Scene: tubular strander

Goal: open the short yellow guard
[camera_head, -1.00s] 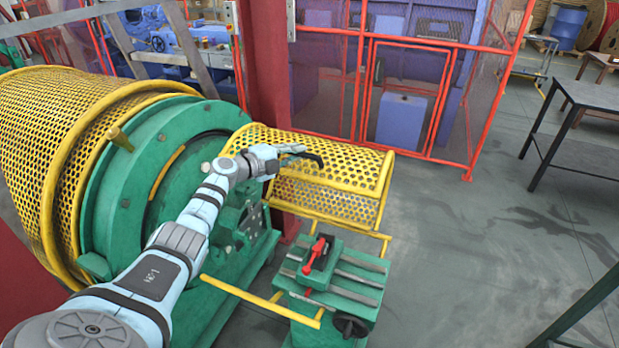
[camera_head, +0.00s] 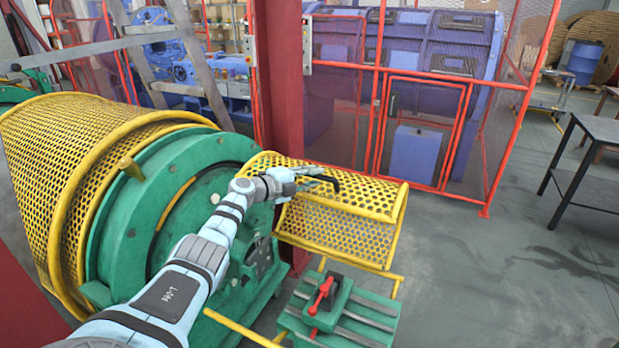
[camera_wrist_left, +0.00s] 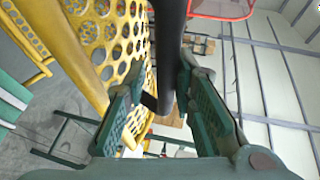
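The short yellow guard (camera_head: 345,212) is a curved perforated yellow cover with a tubular frame, to the right of the green round housing (camera_head: 140,215) in the head view. A black handle (camera_head: 328,182) shows at its upper side. My left gripper (camera_head: 308,176) is at this handle, above the guard. In the left wrist view, the black bar (camera_wrist_left: 170,45) passes between the two fingers (camera_wrist_left: 163,92), which stand apart with a small gap visible. The guard's perforated sheet (camera_wrist_left: 110,40) is close beside the left finger. My right gripper is not in view.
A long yellow perforated guard (camera_head: 75,170) lies left of the green housing. Below the short guard is a green stand with a red clamp (camera_head: 322,292). A dark red post (camera_head: 282,90) and red mesh fencing (camera_head: 425,78) stand behind. Open floor lies right, before a dark table (camera_head: 590,185).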

